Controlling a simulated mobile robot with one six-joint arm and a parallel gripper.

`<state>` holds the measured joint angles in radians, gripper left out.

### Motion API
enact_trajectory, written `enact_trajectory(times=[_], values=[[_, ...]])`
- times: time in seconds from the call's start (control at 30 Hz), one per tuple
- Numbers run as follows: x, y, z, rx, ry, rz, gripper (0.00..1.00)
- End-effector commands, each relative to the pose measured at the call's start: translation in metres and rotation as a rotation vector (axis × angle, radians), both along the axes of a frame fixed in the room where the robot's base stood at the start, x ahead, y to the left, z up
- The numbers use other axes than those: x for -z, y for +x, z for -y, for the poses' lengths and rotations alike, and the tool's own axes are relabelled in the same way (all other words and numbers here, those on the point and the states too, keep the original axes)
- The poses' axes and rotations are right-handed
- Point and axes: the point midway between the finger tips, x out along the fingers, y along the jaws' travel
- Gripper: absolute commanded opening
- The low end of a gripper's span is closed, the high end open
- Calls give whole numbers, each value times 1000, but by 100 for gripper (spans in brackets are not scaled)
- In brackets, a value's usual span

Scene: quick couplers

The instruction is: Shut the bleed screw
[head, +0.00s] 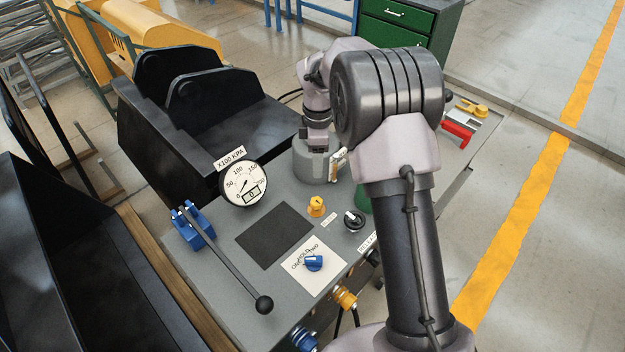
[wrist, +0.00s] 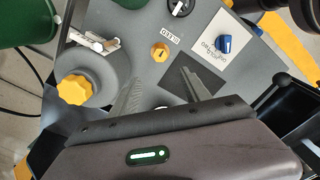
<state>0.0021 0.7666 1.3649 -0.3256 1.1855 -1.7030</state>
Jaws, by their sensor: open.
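The bleed screw, a small orange-yellow knob (head: 316,207), stands on the grey bench top (head: 204,262) beside a small white label. It also shows in the wrist view (wrist: 159,52), where the label reads BLEED. My gripper (wrist: 158,78) is open and empty, its two fingers apart and pointing toward the bench. In the wrist view the screw appears just beyond the fingertips, between their lines, and is not touched. In the head view my fingers cannot be made out clearly.
A grey round reservoir with a yellow cap (wrist: 77,90) stands beside the screw. A black rotary knob (head: 354,219), a blue selector (head: 314,263), a dial gauge (head: 243,184) and a long lever (head: 228,262) are also on the bench. A dark mat (head: 273,236) lies flat.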

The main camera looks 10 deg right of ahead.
Motion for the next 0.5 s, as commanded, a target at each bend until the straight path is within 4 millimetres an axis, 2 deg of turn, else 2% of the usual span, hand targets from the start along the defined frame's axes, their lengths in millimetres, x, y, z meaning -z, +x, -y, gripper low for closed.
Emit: enact_trajectory(times=[0.17, 0.4, 0.5], values=[[44, -1, 0, -2, 0, -4, 55], [118, -1, 0, 0, 1, -4, 55], [143, -1, 0, 1, 1, -3, 55]])
